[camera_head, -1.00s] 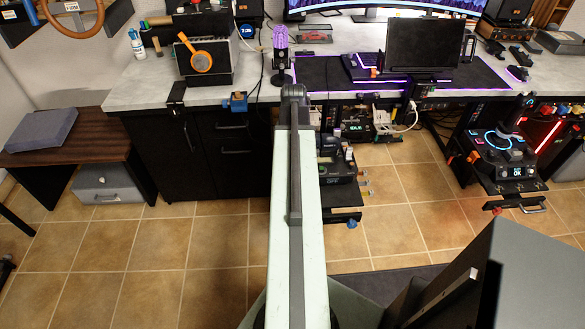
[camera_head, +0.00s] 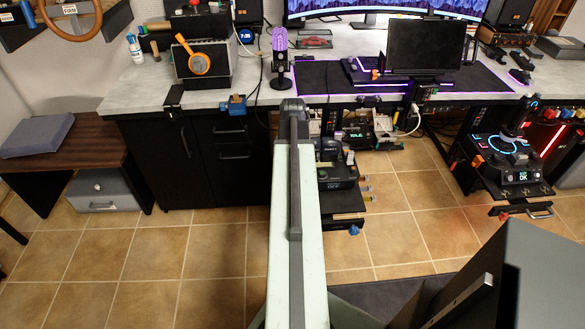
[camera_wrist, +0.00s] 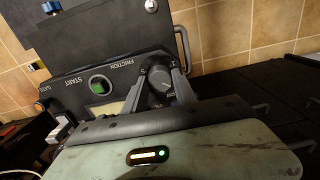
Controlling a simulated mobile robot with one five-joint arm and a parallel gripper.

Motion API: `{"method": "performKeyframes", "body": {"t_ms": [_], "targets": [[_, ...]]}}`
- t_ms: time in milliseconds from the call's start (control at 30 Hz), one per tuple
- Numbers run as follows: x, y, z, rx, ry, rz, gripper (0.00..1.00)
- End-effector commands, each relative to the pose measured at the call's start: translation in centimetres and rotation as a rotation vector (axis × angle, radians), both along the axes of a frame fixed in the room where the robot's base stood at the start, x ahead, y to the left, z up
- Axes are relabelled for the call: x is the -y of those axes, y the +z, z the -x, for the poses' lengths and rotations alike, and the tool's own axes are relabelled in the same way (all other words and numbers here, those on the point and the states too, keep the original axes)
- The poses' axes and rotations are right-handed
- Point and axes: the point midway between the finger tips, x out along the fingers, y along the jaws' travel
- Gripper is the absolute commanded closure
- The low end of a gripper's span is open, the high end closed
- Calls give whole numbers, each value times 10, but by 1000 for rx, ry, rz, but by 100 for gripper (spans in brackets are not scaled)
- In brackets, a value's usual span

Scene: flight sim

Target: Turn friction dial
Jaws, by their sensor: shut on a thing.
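The panel also carries a lit green START button (camera_wrist: 99,86) to the left. In the head view, the black control unit (camera_head: 338,176) is below the desk, partly behind my arm. My gripper and the dial are hidden there.
The desk (camera_head: 225,97) spans the back, with monitors and a microphone (camera_head: 281,58). A second control panel (camera_head: 508,165) stands at the right. A low wooden table (camera_head: 82,162) stands at the left. Open tiled floor lies at front left.

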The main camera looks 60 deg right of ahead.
Motion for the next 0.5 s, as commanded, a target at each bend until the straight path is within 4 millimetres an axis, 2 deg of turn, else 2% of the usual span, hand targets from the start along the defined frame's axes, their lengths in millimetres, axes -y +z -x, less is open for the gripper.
{"method": "performKeyframes", "body": {"t_ms": [200, 467, 500], "targets": [[0, 0, 1, -2, 155, 1, 100], [0, 0, 1, -3, 160, 1, 100], [0, 0, 1, -3, 160, 1, 56]]}}
